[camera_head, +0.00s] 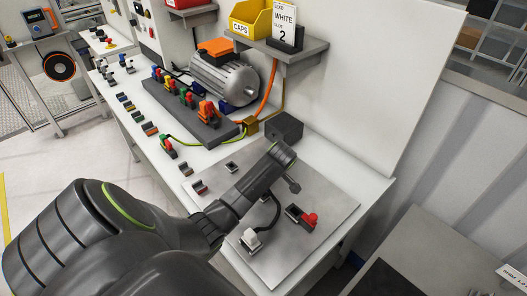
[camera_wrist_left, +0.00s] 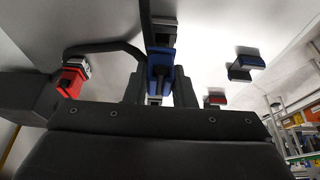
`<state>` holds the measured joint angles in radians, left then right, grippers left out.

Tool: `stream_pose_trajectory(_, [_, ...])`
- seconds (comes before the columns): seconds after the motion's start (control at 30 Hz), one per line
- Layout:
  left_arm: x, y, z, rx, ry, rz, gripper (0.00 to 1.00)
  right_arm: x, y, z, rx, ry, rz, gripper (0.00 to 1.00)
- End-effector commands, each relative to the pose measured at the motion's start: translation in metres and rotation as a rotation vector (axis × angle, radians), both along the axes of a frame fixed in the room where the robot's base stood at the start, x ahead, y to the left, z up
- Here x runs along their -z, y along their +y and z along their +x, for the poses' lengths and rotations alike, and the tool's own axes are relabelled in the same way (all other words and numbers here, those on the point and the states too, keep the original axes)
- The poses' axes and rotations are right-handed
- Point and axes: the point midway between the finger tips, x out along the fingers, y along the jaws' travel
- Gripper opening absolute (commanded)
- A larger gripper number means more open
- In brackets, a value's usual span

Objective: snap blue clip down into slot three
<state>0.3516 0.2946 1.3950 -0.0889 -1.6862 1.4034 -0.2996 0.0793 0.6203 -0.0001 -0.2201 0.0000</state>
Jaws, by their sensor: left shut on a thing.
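The blue clip (camera_wrist_left: 161,56) is upright between the two dark fingers of my left gripper (camera_wrist_left: 158,88) in the left wrist view. The gripper is shut on it. A dark, light-edged holder (camera_wrist_left: 162,20) lines up with the clip at the top of that view; I cannot tell whether they touch. In the head view my left arm reaches over the grey plate (camera_head: 335,190) and hides the clip and fingertips. Slot three is not identifiable by any readable label. My right gripper is not in view.
A red clip (camera_head: 309,220) and a white connector (camera_head: 251,238) sit on the plate near my arm. A dark box (camera_head: 285,127) stands behind. A motor (camera_head: 222,80) and a block with coloured clips (camera_head: 190,112) lie further left. A sign (camera_head: 285,22) reads white, slot 2.

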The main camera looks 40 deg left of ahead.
Motion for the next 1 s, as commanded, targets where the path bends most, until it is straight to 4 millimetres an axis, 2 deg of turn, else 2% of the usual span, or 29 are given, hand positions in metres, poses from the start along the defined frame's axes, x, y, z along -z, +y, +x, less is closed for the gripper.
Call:
stream_pose_trajectory(0.13, [-0.001, 0.000, 0.000, 0.000, 0.001, 0.000, 0.00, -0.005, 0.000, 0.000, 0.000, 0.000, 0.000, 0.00])
stream_pose_trajectory(0.63, [0.001, 0.000, 0.000, 0.000, 0.000, 0.000, 0.00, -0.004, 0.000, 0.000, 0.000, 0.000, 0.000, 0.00])
stream_pose_trajectory(1.0, [0.013, 0.000, 0.000, 0.000, 0.001, 0.000, 0.00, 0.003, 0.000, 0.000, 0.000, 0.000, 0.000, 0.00])
